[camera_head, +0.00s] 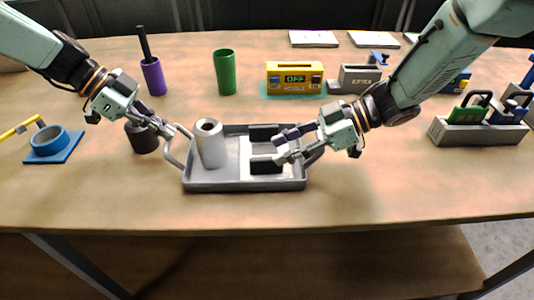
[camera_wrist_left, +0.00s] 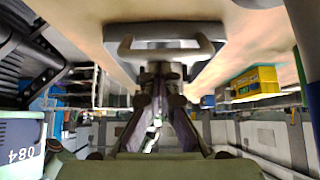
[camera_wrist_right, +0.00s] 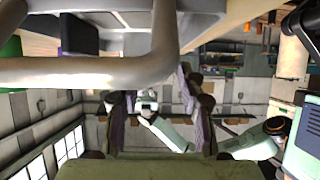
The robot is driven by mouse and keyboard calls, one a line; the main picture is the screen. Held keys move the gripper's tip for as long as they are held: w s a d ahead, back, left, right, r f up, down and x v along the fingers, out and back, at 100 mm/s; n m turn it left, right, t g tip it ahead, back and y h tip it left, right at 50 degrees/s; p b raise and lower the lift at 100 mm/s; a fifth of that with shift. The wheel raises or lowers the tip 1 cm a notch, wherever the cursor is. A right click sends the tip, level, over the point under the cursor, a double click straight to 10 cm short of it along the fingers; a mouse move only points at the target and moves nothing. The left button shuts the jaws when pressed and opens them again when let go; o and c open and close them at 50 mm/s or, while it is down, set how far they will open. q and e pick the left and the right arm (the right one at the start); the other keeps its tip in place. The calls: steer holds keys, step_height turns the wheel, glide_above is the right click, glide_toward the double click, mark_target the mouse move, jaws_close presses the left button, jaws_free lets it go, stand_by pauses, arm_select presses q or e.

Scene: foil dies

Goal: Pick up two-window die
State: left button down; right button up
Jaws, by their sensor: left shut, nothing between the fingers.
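A grey rack (camera_head: 478,134) at the right holds a green handled die (camera_head: 470,112) and a blue handled die (camera_head: 507,108). I cannot tell which die has two windows. My left gripper (camera_head: 168,131) is shut and empty at the left handle of the grey tray (camera_head: 240,185). In the left wrist view the fingertips meet just below the tray's handle (camera_wrist_left: 165,50). My right gripper (camera_head: 282,147) is open and empty over the right side of the tray. In the right wrist view the tray's handle (camera_wrist_right: 90,72) crosses in front of the spread fingers.
The table front is clear.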

mark_target(269, 159)
steer(key=a+f, duration=0.2)
steer(key=a, duration=0.1)
steer(key=shift+s+f, duration=0.3)
steer(key=shift+s, duration=0.05)
steer(key=shift+a+f, duration=0.25)
steer(key=shift+a, duration=0.25)
steer(key=shift+c, duration=0.2)
jaws_close()
steer(key=shift+w, duration=0.1)
